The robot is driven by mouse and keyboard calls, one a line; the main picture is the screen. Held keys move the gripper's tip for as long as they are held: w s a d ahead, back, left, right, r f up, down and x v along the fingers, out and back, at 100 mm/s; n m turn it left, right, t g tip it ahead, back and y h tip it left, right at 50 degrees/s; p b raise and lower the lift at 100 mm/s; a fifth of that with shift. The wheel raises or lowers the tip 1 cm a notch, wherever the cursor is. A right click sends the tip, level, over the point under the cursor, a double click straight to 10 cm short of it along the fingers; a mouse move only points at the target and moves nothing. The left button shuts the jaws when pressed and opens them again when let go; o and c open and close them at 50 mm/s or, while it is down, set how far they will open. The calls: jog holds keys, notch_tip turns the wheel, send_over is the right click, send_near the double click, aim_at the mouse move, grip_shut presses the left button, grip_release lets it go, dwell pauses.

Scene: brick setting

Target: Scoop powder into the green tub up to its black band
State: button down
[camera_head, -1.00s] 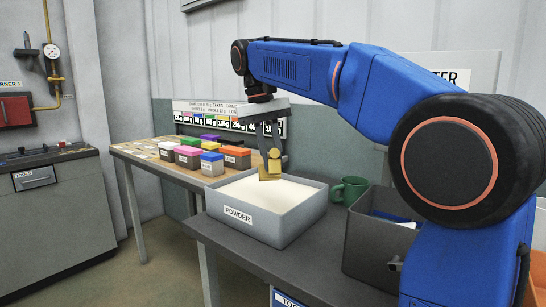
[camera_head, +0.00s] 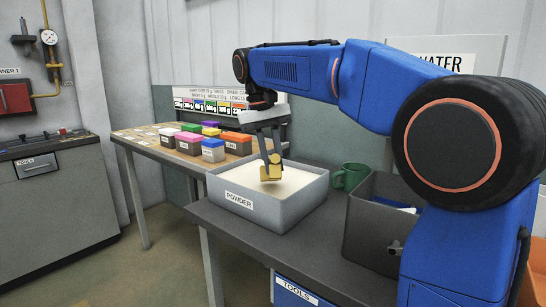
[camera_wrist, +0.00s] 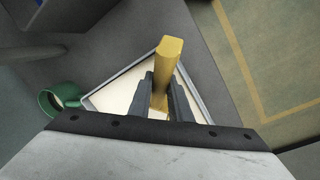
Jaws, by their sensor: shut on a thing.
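My gripper (camera_head: 270,158) is shut on a yellow scoop (camera_head: 270,174) and holds it over the grey powder box (camera_head: 261,213), labelled POWDER. In the wrist view the scoop (camera_wrist: 168,58) stands between the fingers, with the box's rim (camera_wrist: 117,78) behind it. Pale powder (camera_head: 300,185) fills the box broadly. I cannot tell whether the scoop touches the powder or has any in it. A green mug-like vessel (camera_head: 350,176) with a handle stands behind the box's right side; it also shows in the wrist view (camera_wrist: 62,98). No black band can be made out on it.
A dark grey bin (camera_head: 372,232) stands right of the powder box, close to the green vessel. Several small boxes with coloured lids (camera_head: 213,149) stand on the wooden bench (camera_head: 133,142) at the back left. The grey bench top (camera_head: 310,240) is bare before the box.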

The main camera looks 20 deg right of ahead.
jog(key=shift+w+f, duration=0.25)
jog(key=shift+f, duration=0.9)
jog(key=shift+t, duration=0.9)
jog(key=shift+w+d+f, duration=0.15)
jog(key=shift+w+f, duration=0.85)
jog(key=shift+f, duration=0.05)
jog(key=shift+w+d+f, duration=0.2)
jog(key=shift+w+f, duration=0.85)
jog(key=shift+w+d+f, duration=0.15)
jog(key=shift+w+f, duration=0.85)
jog(key=shift+f, duration=0.05)
jog(key=shift+w+d+f+t+h, duration=0.15)
jog(key=shift+w+f+t, duration=0.15)
jog(key=shift+w+t, duration=0.35)
jog(key=shift+w+d+f+t+h, duration=0.15)
jog(key=shift+w+f+t, duration=0.25)
jog(key=shift+w, duration=0.4)
jog(key=shift+w+r, duration=0.15)
jog(key=shift+r, duration=0.05)
jog(key=shift+t, duration=0.65)
jog(key=shift+r, duration=4.85)
jog(key=shift+s+r, duration=0.1)
jog(key=shift+s, duration=0.1)
jog(key=shift+w, duration=0.1)
